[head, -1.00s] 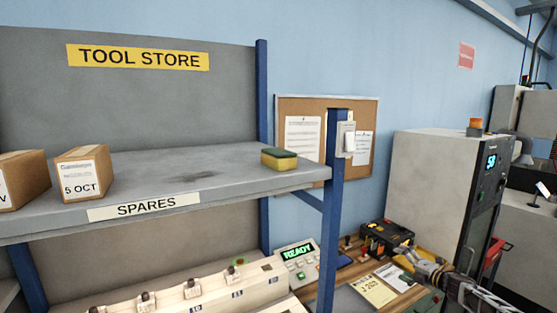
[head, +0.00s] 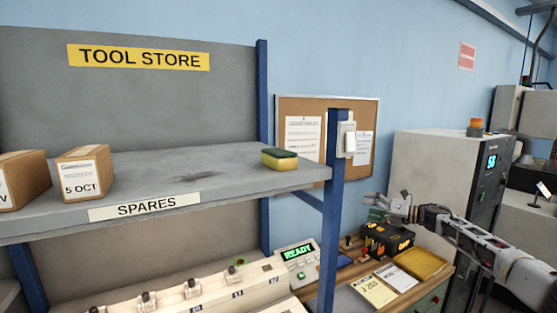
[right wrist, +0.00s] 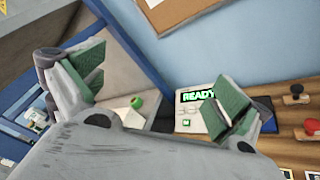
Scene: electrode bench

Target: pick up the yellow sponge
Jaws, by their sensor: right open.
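The yellow sponge (head: 279,160), with a dark green top, lies on the grey shelf (head: 220,168) near its right end in the head view. My right gripper (head: 372,205) is right of the blue shelf post and lower than the sponge, apart from it. In the right wrist view, the fingers of my right gripper (right wrist: 160,95) stand wide apart with green pads and nothing between them. The sponge does not show in the right wrist view. My left gripper is not in view.
A blue post (head: 334,210) with a white switch box (head: 346,140) stands between my right gripper and the sponge. Two cardboard boxes, one marked 5 OCT (head: 84,173), stand on the shelf's left. Below are a READY panel (head: 298,254) and a black box (head: 388,240). The shelf's middle is clear.

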